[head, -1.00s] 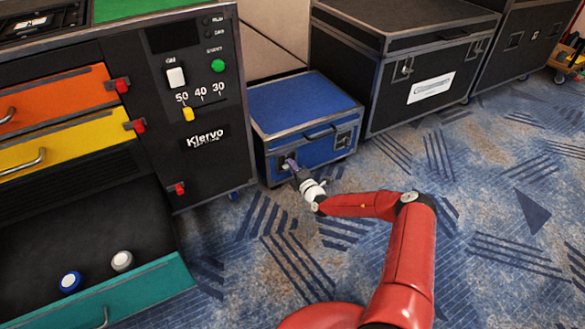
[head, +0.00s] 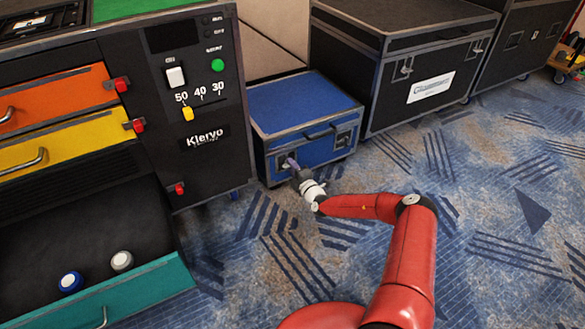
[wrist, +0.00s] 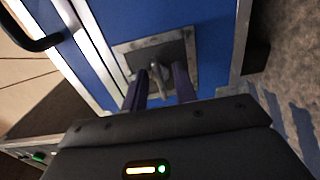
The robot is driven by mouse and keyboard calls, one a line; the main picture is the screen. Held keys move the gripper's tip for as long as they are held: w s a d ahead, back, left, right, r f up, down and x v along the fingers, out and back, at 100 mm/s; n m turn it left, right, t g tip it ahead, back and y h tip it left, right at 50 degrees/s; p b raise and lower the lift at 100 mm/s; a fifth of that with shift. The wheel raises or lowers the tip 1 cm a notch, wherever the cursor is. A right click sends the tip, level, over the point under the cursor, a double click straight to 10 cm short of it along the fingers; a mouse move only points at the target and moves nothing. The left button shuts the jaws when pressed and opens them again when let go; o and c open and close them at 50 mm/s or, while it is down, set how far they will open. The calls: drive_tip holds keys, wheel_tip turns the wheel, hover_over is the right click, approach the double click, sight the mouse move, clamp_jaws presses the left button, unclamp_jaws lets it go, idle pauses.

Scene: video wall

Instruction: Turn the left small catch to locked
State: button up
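The blue case (head: 305,105) stands on the floor, with catches on its front. The left small catch (wrist: 157,72) is a grey metal tab on a dark square plate in the wrist view. My gripper (head: 291,162) is at this catch, at the left of the case front. In the wrist view, the two purple fingers of my gripper (wrist: 160,78) stand apart, one on each side of the tab. A narrow gap seems to show beside the tab; contact is hard to tell. The right small catch (head: 343,138) shows at the right of the case front.
A black control cabinet (head: 205,165) with an open teal drawer (head: 145,292) stands to the left. A large black case (head: 385,100) stands behind right. The case's black handle (wrist: 35,42) shows in the wrist view. Carpet is free at right.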

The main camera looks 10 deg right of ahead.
drive_tip(key=p+v, duration=0.1)
drive_tip(key=v, duration=0.7)
drive_tip(key=shift+p, duration=0.4)
drive_tip(key=shift+w, duration=0.1)
